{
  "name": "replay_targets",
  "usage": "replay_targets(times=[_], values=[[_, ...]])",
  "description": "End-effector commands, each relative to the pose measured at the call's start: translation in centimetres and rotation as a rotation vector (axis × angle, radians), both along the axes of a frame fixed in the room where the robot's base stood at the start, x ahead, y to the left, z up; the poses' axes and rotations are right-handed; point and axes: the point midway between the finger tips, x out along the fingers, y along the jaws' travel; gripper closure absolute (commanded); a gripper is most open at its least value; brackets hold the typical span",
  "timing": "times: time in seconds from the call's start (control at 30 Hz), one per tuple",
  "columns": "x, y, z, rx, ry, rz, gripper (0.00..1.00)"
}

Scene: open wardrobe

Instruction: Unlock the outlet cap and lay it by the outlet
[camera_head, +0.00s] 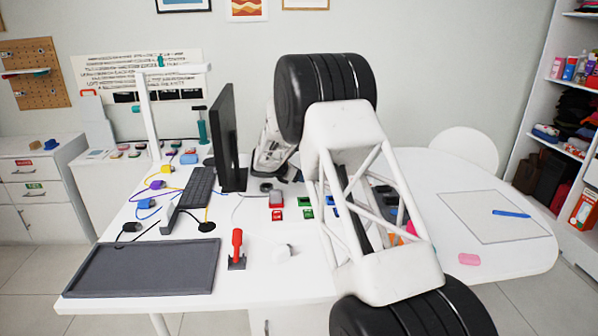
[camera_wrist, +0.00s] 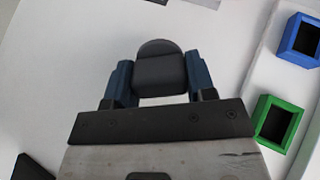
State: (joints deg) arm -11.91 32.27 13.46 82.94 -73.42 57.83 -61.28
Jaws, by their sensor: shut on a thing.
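In the wrist view, my gripper (camera_wrist: 159,82) has its two blue fingers closed on the sides of a dark grey block with a rounded top. This looks like the outlet cap (camera_wrist: 160,72). White tabletop shows around it. Whether it sits on an outlet or is clear of it cannot be told, and no outlet face shows. In the head view, my large white arm link covers much of the middle of the table, and the fingers are not clearly seen there.
A green open box (camera_wrist: 278,122) and a blue one (camera_wrist: 301,42) stand right of the gripper. The white table (camera_head: 300,285) also bears a monitor (camera_head: 227,135), a keyboard (camera_head: 190,195), a dark tray (camera_head: 140,268), a red lever (camera_head: 237,243) and a pink block (camera_head: 469,259).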

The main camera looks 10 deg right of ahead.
Motion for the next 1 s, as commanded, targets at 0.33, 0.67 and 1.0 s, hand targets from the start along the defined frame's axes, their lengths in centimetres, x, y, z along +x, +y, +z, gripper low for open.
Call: replay_targets(times=[0.33, 0.67, 1.0], values=[[0.0, 0.0, -1.6, 0.0, 0.0, 0.0, 0.74], [0.0, 0.0, -1.8, 0.0, 0.0, 0.0, 0.74], [0.0, 0.0, -1.8, 0.0, 0.0, 0.0, 0.2]])
